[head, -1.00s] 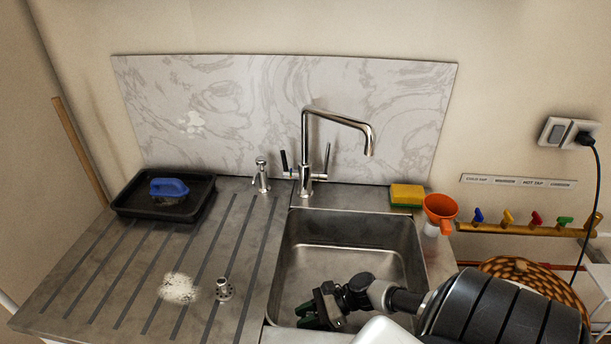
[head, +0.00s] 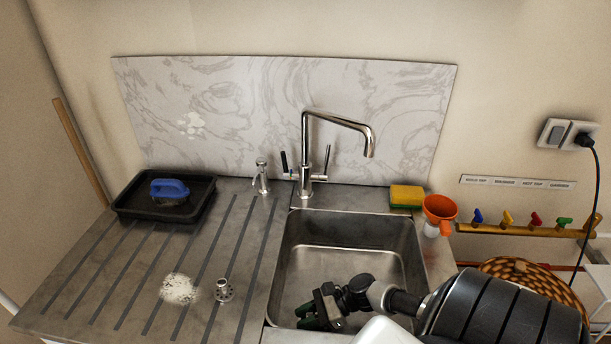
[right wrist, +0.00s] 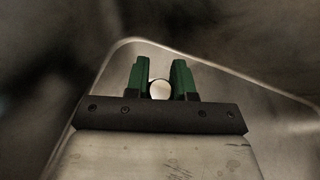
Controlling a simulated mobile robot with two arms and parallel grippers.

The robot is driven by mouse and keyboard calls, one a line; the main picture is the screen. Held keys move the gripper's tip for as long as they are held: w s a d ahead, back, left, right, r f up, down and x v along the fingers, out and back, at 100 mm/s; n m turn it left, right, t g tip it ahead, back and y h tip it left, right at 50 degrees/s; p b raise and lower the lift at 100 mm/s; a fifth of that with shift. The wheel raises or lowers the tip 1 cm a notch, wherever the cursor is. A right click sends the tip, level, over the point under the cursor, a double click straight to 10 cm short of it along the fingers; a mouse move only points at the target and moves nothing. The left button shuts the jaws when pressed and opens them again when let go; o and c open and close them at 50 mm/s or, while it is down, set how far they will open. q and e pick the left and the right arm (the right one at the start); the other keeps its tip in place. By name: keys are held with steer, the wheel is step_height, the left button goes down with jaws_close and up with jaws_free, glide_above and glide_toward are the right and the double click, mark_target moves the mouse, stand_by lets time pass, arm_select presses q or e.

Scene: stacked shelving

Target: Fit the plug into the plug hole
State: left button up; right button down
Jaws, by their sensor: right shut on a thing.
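My right gripper (head: 320,310) is low in the steel sink (head: 350,226), near its front left part. In the right wrist view, its green fingers (right wrist: 160,82) are shut on a small, round, pale thing, which looks like the top of the plug (right wrist: 159,90). The rest of the held thing is hidden in both views. I cannot make out the plug hole; the gripper and arm cover part of the sink floor. My left gripper is not in view.
The tap (head: 306,150) arches over the sink's back. A metal piece with a holed flange (head: 224,290) stands on the drainboard (head: 110,270), near a white patch. A black tray (head: 135,207) holds a blue-handled brush (head: 169,189). A sponge (head: 406,196) and orange funnel (head: 440,208) sit at the sink's back right.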

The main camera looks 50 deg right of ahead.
steer(key=shift+f+b, duration=0.8)
steer(key=shift+f, duration=0.25)
stand_by(0.4)
steer(key=shift+a+f, duration=0.1)
steer(key=shift+f, duration=0.1)
